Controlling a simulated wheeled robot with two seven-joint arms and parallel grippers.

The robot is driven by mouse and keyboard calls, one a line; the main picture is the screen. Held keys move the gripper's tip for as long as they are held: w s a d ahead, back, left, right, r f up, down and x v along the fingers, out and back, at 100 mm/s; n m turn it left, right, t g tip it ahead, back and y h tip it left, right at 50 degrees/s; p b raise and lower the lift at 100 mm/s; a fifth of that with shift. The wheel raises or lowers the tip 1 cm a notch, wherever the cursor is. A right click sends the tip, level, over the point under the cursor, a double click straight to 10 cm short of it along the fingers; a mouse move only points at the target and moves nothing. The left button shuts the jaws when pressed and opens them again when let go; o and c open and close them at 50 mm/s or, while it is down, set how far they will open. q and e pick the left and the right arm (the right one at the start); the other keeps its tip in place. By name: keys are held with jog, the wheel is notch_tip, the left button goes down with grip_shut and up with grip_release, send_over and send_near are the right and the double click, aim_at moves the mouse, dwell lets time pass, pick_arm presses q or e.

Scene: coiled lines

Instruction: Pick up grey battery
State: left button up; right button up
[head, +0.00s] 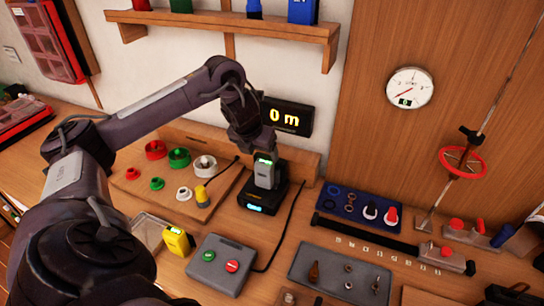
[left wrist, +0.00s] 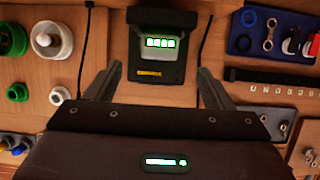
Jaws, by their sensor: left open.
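The grey battery (head: 264,174) stands upright in a black charger (head: 257,204) near the back of the bench, with a green light at its top. My left gripper (head: 258,147) is just above and behind the battery's top in the head view, and its fingers are hard to make out there. My right gripper is not seen.
A yellow battery (head: 178,241) and a grey box with green and red buttons (head: 221,263) stand in front. A black cable runs right of the charger. A board with coloured spools (head: 180,157) is left; a blue tool tray (head: 358,205) is right.

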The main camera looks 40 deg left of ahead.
aim_at(263, 165)
pick_arm(q)
jog(key=x, duration=0.2)
jog(key=shift+s+a+f+p, duration=0.1)
jog(key=shift+f+p, duration=0.2)
jog(key=shift+f, duration=0.05)
jog(key=p+x, duration=0.1)
jog(key=x, duration=0.2)
jog(key=shift+w+f+p, duration=0.2)
jog(key=shift+f+p, duration=0.1)
jog(key=shift+f, duration=0.05)
jog(key=shift+w+f, duration=0.2)
jog(key=shift+f, duration=0.25)
jog(key=c, duration=0.7)
jog(key=shift+r, duration=0.1)
jog(key=c, duration=0.9)
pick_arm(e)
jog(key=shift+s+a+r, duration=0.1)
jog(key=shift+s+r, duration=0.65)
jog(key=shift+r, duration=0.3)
